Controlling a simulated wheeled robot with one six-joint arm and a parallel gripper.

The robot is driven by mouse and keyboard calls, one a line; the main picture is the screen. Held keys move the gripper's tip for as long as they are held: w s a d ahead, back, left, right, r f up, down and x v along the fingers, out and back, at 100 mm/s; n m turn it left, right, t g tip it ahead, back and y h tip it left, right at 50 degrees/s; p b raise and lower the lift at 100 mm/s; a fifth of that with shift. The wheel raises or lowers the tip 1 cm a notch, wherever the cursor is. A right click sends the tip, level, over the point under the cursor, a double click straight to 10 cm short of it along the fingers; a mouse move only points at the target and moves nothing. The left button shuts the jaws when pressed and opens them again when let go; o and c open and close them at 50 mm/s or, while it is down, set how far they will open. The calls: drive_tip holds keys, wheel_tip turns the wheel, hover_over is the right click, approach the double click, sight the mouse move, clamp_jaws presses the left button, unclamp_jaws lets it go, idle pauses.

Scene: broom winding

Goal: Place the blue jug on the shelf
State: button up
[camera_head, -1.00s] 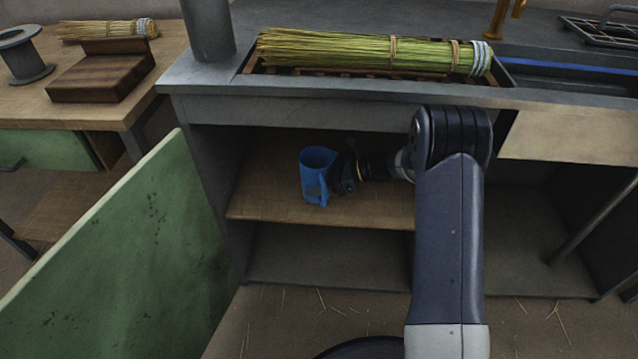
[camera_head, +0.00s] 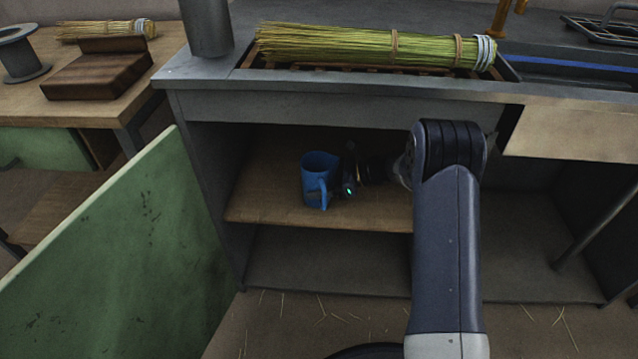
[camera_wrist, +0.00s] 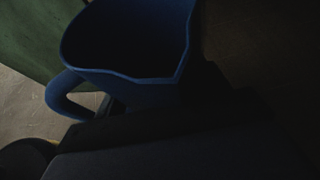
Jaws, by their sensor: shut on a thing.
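The blue jug (camera_head: 312,182) is upright inside the open cabinet, at the left part of the wooden shelf (camera_head: 266,208). Its handle is towards the front right. I cannot tell whether its base rests on the shelf board or is just above it. My gripper (camera_head: 335,184) reaches in from the right and is shut on the jug at its right side. The fingertips are dark and hard to make out. In the wrist view the jug's open rim and body (camera_wrist: 140,88) fill the upper middle, with the handle at the left.
The green cabinet door (camera_head: 125,265) stands open at the left. The countertop (camera_head: 300,107) hangs over the shelf, and a dark side wall (camera_head: 205,175) bounds it on the left. A straw broom (camera_head: 350,46) lies on top. The shelf looks clear around the jug.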

drive_tip(key=shift+f, duration=0.2)
drive_tip(key=o, duration=1.3)
drive_tip(key=shift+c, duration=0.2)
drive_tip(key=shift+r+p, duration=0.15)
drive_tip(key=shift+p, duration=0.2)
drive_tip(key=shift+d+r+p, duration=0.15)
drive_tip(key=shift+d+p, duration=0.1)
drive_tip(key=shift+p, duration=0.15)
drive_tip(key=p+v, duration=0.1)
drive_tip(key=v, duration=0.1)
drive_tip(key=p+v, duration=0.1)
drive_tip(key=v, duration=0.2)
drive_tip(key=shift+s+d+r, duration=0.15)
drive_tip(key=shift+s+r, duration=0.05)
drive_tip(key=shift+r, duration=0.3)
drive_tip(key=shift+d+r+p, duration=0.15)
drive_tip(key=shift+d+p, duration=0.2)
drive_tip(key=shift+d, duration=0.25)
